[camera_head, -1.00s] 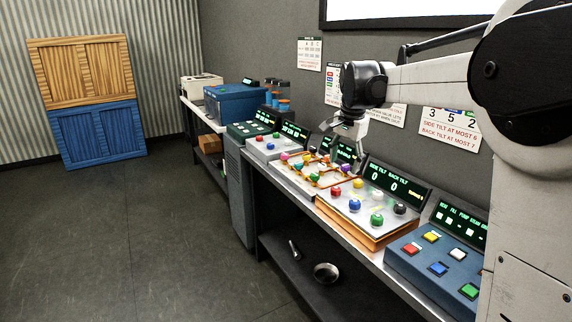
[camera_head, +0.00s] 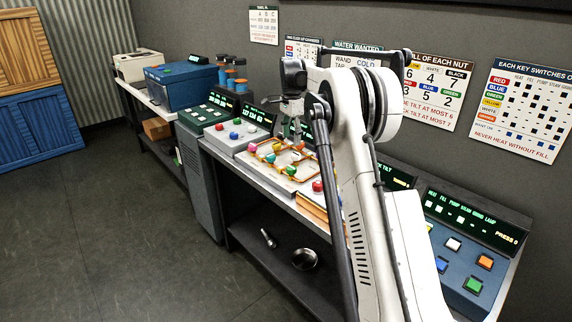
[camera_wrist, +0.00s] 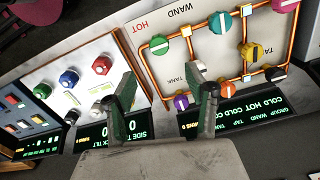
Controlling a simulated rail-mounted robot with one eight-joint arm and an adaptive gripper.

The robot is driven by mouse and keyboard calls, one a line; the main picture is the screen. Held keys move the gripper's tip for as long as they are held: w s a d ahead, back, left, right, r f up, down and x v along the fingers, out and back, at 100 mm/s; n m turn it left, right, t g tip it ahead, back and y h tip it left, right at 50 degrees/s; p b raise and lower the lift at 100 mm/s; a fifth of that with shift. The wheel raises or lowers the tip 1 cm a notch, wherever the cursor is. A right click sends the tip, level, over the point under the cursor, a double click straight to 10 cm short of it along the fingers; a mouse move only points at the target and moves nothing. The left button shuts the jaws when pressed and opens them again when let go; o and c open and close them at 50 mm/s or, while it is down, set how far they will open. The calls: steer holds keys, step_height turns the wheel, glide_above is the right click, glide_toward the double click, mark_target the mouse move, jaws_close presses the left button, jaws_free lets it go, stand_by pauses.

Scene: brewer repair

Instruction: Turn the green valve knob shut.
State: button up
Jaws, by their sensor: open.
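The green valve knob (camera_wrist: 160,45) is a round knob with a pale bar across it, on a white panel with orange pipes. In the head view it (camera_head: 291,170) sits near the panel's front right corner. My gripper (camera_wrist: 164,82) is open and empty, its two fingers spread above the panel's edge. In the wrist view the knob lies beyond the fingertips, not between them. In the head view my gripper (camera_head: 293,130) hangs over the back of this panel. The height gap is hard to tell.
Teal (camera_wrist: 221,22), yellow (camera_wrist: 250,50) and purple (camera_wrist: 181,101) knobs share the panel. A tilt panel with red (camera_wrist: 101,65) and blue (camera_wrist: 69,78) knobs stands beside it. A blue button panel (camera_head: 450,262) is at the right. A wall sits behind the bench.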

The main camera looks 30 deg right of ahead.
mark_target(291, 167)
step_height(291, 167, down, 13)
steer(key=shift+s+f+p, duration=0.1)
steer(key=shift+f+p, duration=0.05)
steer(key=shift+p, duration=0.45)
steer(key=shift+c, duration=0.5)
steer(key=c, duration=1)
steer(key=shift+c, duration=0.2)
